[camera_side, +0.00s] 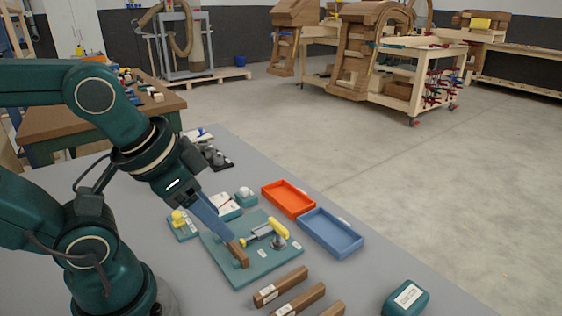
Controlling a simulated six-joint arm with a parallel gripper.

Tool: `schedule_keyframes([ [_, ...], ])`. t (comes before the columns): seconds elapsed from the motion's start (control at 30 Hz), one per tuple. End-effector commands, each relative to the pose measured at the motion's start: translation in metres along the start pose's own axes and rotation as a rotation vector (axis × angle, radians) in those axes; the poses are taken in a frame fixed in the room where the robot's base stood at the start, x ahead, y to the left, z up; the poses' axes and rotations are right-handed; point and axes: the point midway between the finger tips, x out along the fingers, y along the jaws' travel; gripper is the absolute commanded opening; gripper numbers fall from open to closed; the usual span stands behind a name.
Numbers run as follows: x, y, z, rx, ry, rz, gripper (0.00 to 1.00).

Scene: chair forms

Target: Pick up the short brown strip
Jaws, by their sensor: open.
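A short brown strip (240,257) lies on the teal board (254,276), near the board's left side. My gripper (231,238) points down over the board, with its long blue-grey fingers reaching to the far end of this strip. The fingers overlap in this view, so the gap between them is hard to see. I cannot tell whether they touch the strip or stand around it. The gripper is open, and the strip rests on the board. The fingers hide part of the board behind them.
Several longer brown strips, one with a pale label (280,287), lie at the front. A yellow-handled clamp (278,228) is on the board. An orange tray (288,199) and a blue tray (330,233) stand behind right. A dark green case (406,298) sits front right.

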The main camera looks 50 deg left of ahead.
Motion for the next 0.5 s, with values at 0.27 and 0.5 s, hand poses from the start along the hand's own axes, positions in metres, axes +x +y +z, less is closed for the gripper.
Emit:
schedule_keyframes([
  [0.27,0.006,-0.031,0.002,0.313,-0.257,-0.130,0.53],
  [0.5,0.025,-0.050,-0.004,0.631,-0.539,-0.222,0.53],
])
